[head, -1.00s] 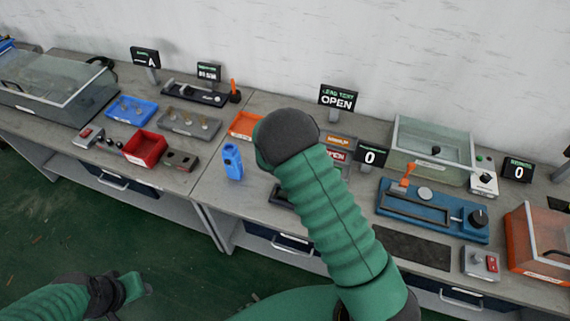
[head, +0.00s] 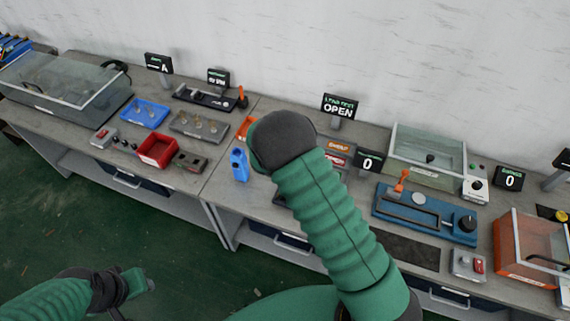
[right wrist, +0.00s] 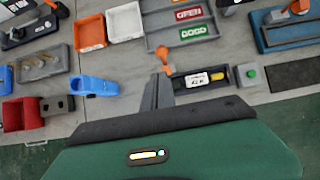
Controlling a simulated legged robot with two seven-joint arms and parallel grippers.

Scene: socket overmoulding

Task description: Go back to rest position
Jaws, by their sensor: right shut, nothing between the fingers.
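My right arm (head: 335,220) reaches up across the middle of the head view over the bench, and its dark wrist (head: 285,140) hides its gripper there. My left gripper (head: 143,282) is low at the left in the head view, over the green floor and clear of the bench. Its fingers are too small to tell whether they are apart.
The grey bench (head: 225,185) carries a blue tray (head: 145,113), a red bin (head: 157,150), a blue handheld device (head: 239,165), a blue lever fixture (head: 425,213) and an orange clear-lidded box (head: 525,245). An OPEN sign (head: 340,106) stands behind. The floor (head: 160,225) before the bench is clear.

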